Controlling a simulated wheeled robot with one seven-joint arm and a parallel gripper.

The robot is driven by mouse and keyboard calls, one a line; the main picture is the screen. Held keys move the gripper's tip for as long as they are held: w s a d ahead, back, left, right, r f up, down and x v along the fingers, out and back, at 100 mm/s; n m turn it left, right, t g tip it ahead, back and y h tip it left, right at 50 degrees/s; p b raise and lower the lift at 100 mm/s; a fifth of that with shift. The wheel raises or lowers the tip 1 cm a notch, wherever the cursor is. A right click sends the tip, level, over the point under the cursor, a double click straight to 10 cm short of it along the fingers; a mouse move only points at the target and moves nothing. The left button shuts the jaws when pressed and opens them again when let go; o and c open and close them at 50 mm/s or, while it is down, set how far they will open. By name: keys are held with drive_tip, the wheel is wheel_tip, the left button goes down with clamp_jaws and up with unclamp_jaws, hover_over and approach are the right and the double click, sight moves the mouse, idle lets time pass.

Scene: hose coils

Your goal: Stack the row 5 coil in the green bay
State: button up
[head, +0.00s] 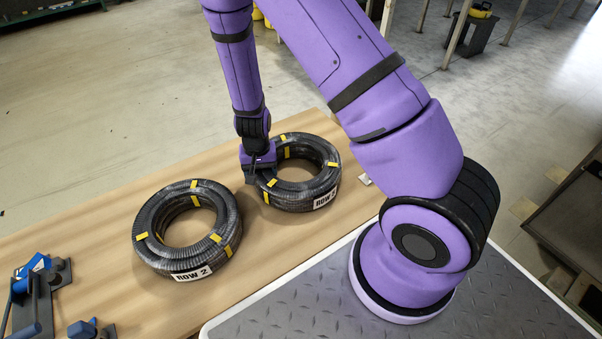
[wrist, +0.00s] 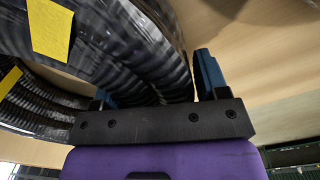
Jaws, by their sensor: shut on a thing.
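The left coil (head: 160,215) has a white label reading ROW 2. The right coil (head: 325,165) has a similar ROW label; its number is too small to read surely. My gripper (head: 257,172) points down at the right coil's left side and is shut on its ring. In the wrist view, the coil (wrist: 120,45) lies between the blue fingers of my gripper (wrist: 155,80). I cannot tell whether this coil touches the table. No green bay is recognisable.
Blue and dark clamp-like tools (head: 38,285) stand at the table's left front. A grey tread-plate surface (head: 300,305) lies under my arm's base. A dark bench (head: 575,215) stands at the far right. The table left of the coils is mostly clear.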

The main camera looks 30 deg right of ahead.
drive_tip(key=shift+r, duration=0.65)
drive_tip(key=shift+r, duration=2.9)
